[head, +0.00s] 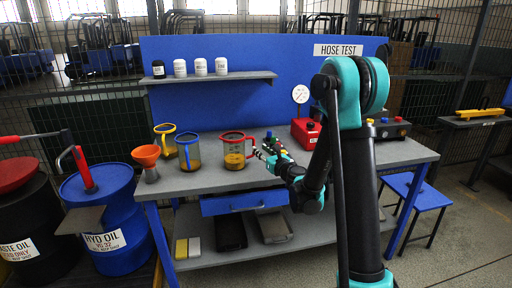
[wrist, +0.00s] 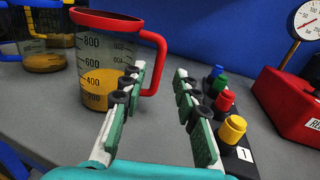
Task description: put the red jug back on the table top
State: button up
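The red jug (head: 234,152), clear with a red rim and handle and amber liquid inside, stands upright on the grey table top (head: 215,181). It also shows in the wrist view (wrist: 105,58), with its handle toward the right. My gripper (wrist: 160,70) is open, its two fingers spread with nothing held between them. The left finger overlaps the jug's lower right side in the wrist view; I cannot tell if they touch. The handle lies just beyond the gap between the fingertips. In the head view my gripper (head: 260,153) is right of the jug, by its handle.
A blue jug (head: 188,152) and a yellow jug (head: 166,140) stand left of the red jug, beside an orange funnel (head: 146,156). A block with coloured knobs (wrist: 232,130) is close to my right finger. A red gauge box (wrist: 285,100) stands behind it.

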jog(key=s+d+f+n+g+h, duration=0.1)
jog(key=s+d+f+n+g, duration=0.25)
jog(key=s+n, duration=0.6)
jog(key=s+d+f+n+g+h, duration=0.1)
jog(key=s+d+f+n+g, duration=0.2)
jog(key=s+n, duration=0.7)
jog(key=s+d+f+n+g+h, duration=0.2)
jog(key=s+d+n, duration=0.3)
jog(key=s+d, duration=0.3)
jog(key=s+d+f+n+g+h, duration=0.2)
jog(key=s+d+f+n+h, duration=0.2)
jog(key=s+d, duration=0.4)
jog(key=shift+s+d+f+n+h, duration=0.15)
jog(key=shift+s+f+n+h, duration=0.25)
jog(key=shift+s+n+h, duration=0.25)
